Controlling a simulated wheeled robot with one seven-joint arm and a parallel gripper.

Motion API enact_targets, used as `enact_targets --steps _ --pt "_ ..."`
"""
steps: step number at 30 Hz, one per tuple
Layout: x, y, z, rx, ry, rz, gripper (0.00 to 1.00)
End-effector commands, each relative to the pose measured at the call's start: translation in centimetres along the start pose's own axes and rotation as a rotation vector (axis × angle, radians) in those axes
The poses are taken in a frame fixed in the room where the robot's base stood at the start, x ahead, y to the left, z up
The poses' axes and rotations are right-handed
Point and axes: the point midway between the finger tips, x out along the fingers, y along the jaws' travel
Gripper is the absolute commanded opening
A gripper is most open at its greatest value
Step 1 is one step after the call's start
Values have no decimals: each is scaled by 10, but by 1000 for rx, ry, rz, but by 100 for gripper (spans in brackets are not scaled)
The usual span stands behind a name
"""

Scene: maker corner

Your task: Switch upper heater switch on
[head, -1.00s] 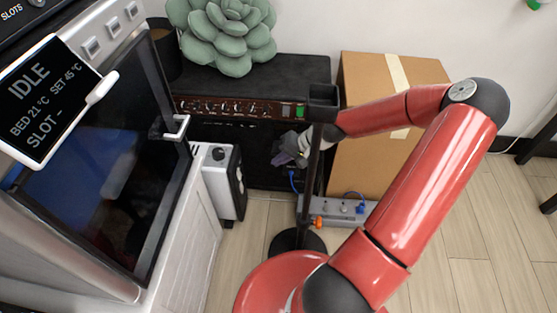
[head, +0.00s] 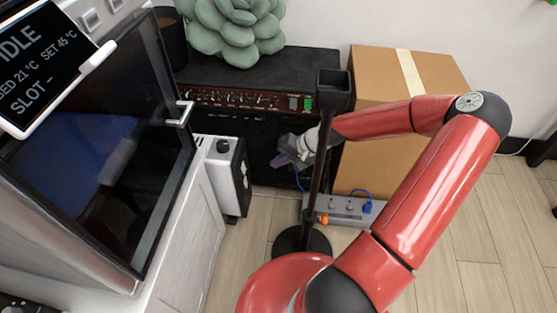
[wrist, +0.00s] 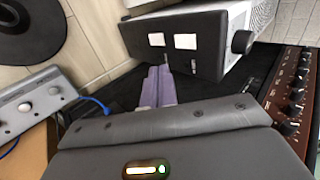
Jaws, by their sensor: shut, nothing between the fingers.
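The heater (head: 223,176) is a white box with a dark front and a round knob on top, standing on the floor beside the white cabinet. In the wrist view the heater (wrist: 182,42) lies on its side in the picture, its knob to the right. Its upper switch (wrist: 186,41) is the pale one nearer the knob; the lower switch (wrist: 157,39) is left of it. Whether either is on, I cannot tell. My gripper (head: 281,161) is shut and empty, right of the heater. In the wrist view its purple fingertips (wrist: 159,73) point toward the switch face, apparently apart from it.
A black stand (head: 318,165) rises in front of my gripper. An amplifier (head: 250,101) with a plush succulent (head: 235,30) stands behind. A cardboard box (head: 405,75) and a grey power strip (head: 345,208) with a blue cable are to the right. The printer (head: 100,150) is left.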

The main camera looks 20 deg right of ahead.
Motion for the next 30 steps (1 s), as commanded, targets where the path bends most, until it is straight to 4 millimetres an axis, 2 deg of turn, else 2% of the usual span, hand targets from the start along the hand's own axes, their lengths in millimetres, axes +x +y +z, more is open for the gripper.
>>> enact_targets --steps 1,6,9,12,18,30 --pt "14 0 1 -2 -6 -2 0" --pt "51 0 1 -2 -4 -1 0" --pt "69 -2 1 -4 -4 -1 0" --pt "80 -14 0 -4 -2 0 0" --pt "92 -24 0 -1 0 0 0" --pt "95 -26 0 0 0 0 0"
